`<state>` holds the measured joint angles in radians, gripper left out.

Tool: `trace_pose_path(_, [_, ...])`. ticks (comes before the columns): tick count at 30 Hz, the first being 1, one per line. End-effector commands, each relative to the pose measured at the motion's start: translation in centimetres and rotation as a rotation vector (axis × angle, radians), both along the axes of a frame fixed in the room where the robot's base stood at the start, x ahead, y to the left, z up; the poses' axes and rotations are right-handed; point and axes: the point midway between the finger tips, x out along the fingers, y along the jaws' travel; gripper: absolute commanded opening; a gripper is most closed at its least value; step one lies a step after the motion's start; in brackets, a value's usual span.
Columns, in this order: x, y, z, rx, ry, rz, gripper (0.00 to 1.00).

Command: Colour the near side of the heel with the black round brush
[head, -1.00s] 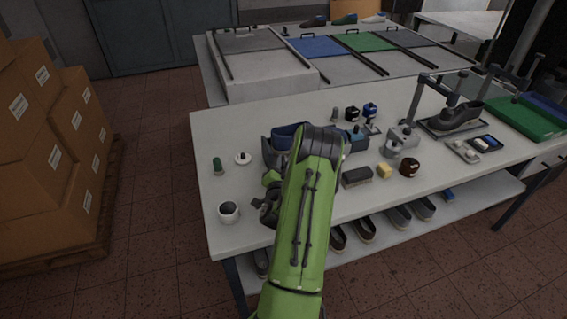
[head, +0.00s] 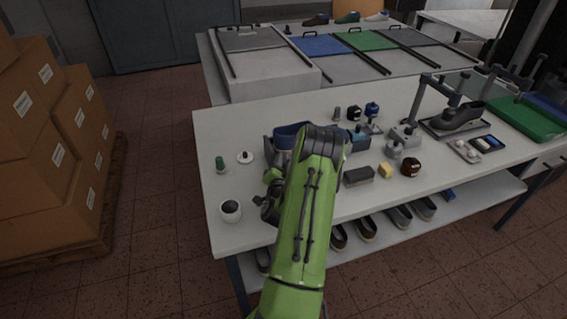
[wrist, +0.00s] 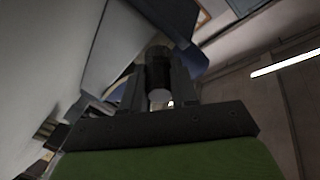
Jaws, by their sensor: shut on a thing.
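My gripper (head: 270,196) is low over the front left of the table, left of my forearm. In the wrist view my gripper (wrist: 159,88) is shut on a dark round brush (wrist: 157,58), whose pale end faces the camera. A shoe with a blue top (head: 287,134) is on the table just beyond my gripper, largely hidden by my arm. In the wrist view a blue-grey surface (wrist: 113,48), likely the shoe or its support, is close by the brush. I cannot tell whether the brush touches it, and the heel's near side is not clearly visible.
A dark block (head: 358,176), yellow sponge (head: 386,171) and brown jar (head: 410,168) lie right of my arm. The table's left front is mostly clear.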

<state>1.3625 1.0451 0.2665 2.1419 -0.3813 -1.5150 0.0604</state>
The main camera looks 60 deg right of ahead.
Motion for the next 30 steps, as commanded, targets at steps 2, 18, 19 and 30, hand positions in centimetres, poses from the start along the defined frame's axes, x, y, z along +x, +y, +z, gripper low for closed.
trace_pose_path(2, [0.1,-0.1,0.1,0.0,0.0,0.0,0.0])
trace_pose_path(18, [0.6,-0.6,0.1,0.001,-0.001,0.001,0.0])
trace_pose_path(19, [0.7,-0.6,0.1,0.001,-0.001,0.001,0.0])
trace_pose_path(30, [0.1,-1.5,-0.2,-0.005,0.001,-0.001,0.0])
